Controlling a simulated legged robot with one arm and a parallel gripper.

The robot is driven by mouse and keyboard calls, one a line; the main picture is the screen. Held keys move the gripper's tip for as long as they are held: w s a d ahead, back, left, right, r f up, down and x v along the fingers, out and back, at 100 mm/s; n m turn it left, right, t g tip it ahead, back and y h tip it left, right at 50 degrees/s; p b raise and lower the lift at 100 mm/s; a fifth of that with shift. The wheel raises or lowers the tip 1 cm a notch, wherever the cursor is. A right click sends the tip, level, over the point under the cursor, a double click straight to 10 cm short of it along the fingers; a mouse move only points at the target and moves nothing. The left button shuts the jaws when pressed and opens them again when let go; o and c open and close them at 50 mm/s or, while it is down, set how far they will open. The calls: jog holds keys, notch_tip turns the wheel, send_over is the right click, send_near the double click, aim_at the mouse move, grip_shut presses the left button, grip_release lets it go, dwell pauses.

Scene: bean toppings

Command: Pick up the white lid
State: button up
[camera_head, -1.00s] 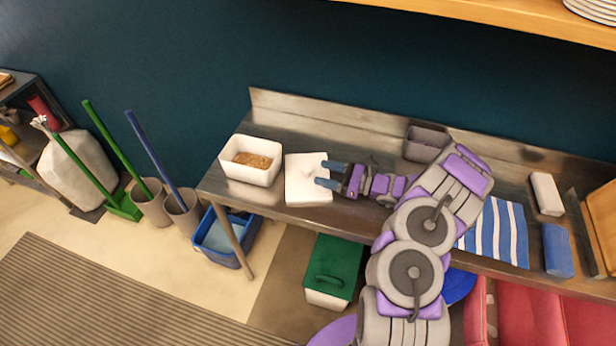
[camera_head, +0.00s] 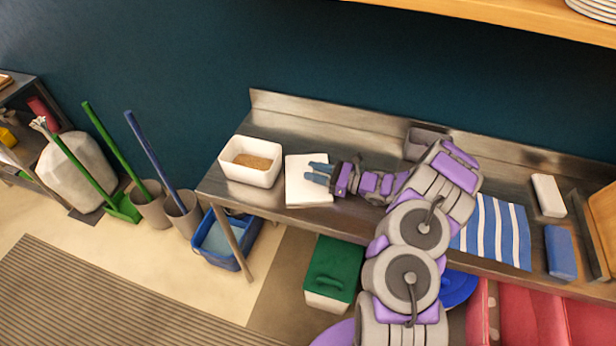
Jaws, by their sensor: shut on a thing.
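The white lid (camera_head: 304,193) lies flat on the metal counter, just right of a white tub (camera_head: 251,161) with brown beans in it. My gripper (camera_head: 317,174) reaches in from the right over the lid's right half. Its blue fingers are close together at the middle of the lid, shut on what appears to be the lid's handle. The fingers hide the handle itself. The lid seems to rest on the counter; I cannot tell any gap under it.
On the metal counter (camera_head: 282,131), a grey bin (camera_head: 424,141) stands behind my arm. A striped blue cloth (camera_head: 498,232), a white block (camera_head: 548,195) and a blue block (camera_head: 559,251) lie to the right. A raised back edge runs along the wall.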

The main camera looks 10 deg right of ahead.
jog(key=shift+c, duration=1.1)
jog(key=shift+r, duration=0.65)
jog(key=r, duration=0.1)
jog(key=s+r+p, duration=0.1)
jog(key=shift+r, duration=0.3)
jog(key=s+p, duration=0.1)
jog(key=s, duration=0.4)
jog(key=s+p, duration=0.1)
jog(key=s, duration=0.4)
jog(key=s+r+p, duration=0.1)
jog(key=s, duration=0.4)
jog(key=shift+a, duration=0.25)
jog(key=w+r, duration=0.5)
jog(key=w, duration=0.3)
notch_tip(320, 180, up, 7)
jog(key=m+t, duration=0.1)
send_over(310, 183)
jog(key=shift+a+f+h, duration=0.1)
jog(key=shift+h, duration=0.3)
jog(key=shift+f, duration=0.1)
